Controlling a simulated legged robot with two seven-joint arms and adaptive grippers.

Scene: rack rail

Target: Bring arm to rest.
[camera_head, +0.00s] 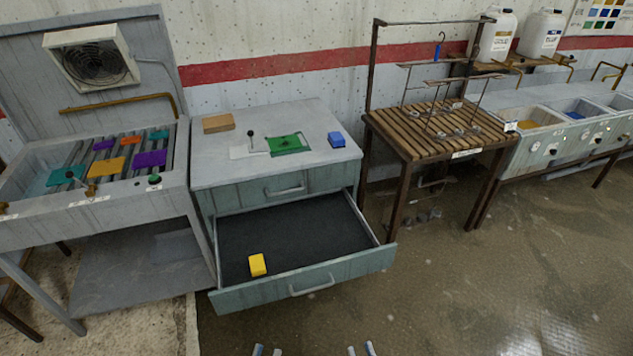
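Only the fingertips of my two grippers show, at the bottom edge of the head view. My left gripper (267,351) has its two tips apart, with nothing seen between them. My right gripper (361,350) also has its tips apart and looks empty. Both are low in the picture, below the open drawer's front (305,283) and apart from it. The rest of both arms is out of view.
The cabinet's lower drawer (300,235) is pulled out, with a yellow block (257,265) inside. A blue block (336,139), green plate (288,144) and wooden block (218,123) lie on top. A slatted table (440,132) stands right. Floor (480,290) at lower right is clear.

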